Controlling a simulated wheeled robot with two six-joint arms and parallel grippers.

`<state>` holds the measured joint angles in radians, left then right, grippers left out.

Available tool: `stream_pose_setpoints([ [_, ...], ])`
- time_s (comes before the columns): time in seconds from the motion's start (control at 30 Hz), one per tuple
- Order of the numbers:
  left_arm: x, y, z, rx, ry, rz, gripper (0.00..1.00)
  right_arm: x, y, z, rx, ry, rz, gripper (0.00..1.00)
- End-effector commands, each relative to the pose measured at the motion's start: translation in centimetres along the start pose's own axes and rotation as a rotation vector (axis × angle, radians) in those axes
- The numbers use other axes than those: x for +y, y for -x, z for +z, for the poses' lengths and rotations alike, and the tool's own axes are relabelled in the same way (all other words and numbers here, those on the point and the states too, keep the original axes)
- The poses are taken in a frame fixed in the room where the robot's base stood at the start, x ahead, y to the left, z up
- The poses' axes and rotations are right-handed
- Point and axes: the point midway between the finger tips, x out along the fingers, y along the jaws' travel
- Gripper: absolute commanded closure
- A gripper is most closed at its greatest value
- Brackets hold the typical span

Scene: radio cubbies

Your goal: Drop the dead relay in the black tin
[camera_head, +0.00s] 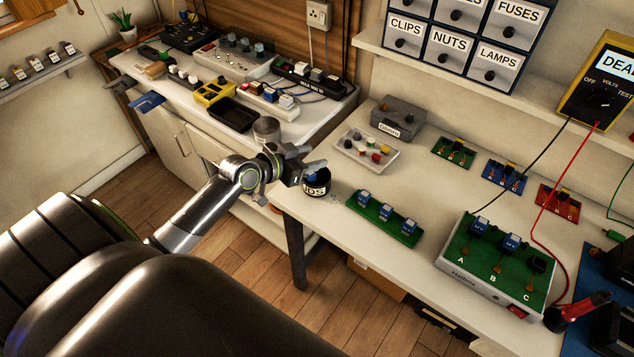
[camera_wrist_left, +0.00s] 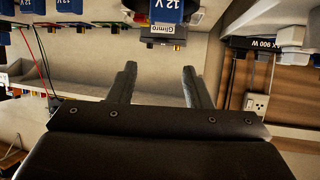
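The black tin (camera_head: 317,188), with a pale label partly reading "DS", stands at the front left corner of the workbench. My left gripper (camera_head: 308,166) is over the tin and hides part of its mouth. A blue relay (camera_head: 321,166) shows at the mouth, by the fingers. In the left wrist view the fingers (camera_wrist_left: 160,85) are spread with a clear gap. A blue relay marked 12 V (camera_wrist_left: 165,12) lies beyond their tips, with no visible contact. Whether it rests inside the tin is hard to tell. My right gripper is not in view.
A green strip (camera_head: 380,218) holding three blue relays lies right of the tin. A test board (camera_head: 465,275) has blue relays at A and B and a black part at C. A white parts tray (camera_head: 345,150) and grey box (camera_head: 398,108) stand behind. A floor gap separates the benches.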

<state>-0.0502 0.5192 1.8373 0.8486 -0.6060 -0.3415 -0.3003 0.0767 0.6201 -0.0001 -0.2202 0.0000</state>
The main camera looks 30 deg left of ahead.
Motion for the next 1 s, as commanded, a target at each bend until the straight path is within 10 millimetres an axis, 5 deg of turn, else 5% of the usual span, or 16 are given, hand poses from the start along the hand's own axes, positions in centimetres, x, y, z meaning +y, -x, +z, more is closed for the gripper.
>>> stream_pose_setpoints([
  [0.47,-0.1,1.4,0.1,-0.003,-0.004,-0.002,0.50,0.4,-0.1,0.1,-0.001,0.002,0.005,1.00],
  [1.0,0.0,11.8,0.0,-0.006,-0.005,0.001,0.50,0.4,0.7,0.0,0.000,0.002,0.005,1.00],
])
